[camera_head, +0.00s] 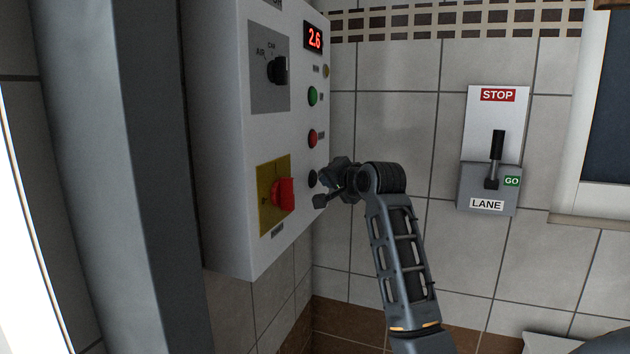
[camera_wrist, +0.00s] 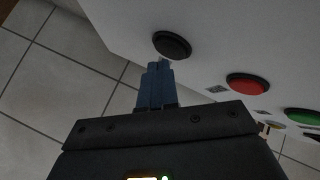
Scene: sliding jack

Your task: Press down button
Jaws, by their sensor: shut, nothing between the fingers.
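A control panel box (camera_head: 226,140) hangs on the left. On its front, a black round button (camera_head: 311,178) sits below a red button (camera_head: 312,138) and a green button (camera_head: 312,97). I cannot read the labels beside them, so I cannot tell which is marked down. My gripper (camera_head: 322,199) is at the panel's lower right, close to the black button. In the wrist view the shut, empty fingers (camera_wrist: 162,66) point toward the panel, with their tips just beside the black button (camera_wrist: 172,45). I cannot tell whether they touch the panel.
A red rotary switch (camera_head: 283,194) on a yellow plate and a black selector knob (camera_head: 278,70) are on the panel. A red display (camera_head: 314,38) reads 2.6. A STOP/GO lane lever (camera_head: 497,146) is on the tiled wall at right. A grey column stands at left.

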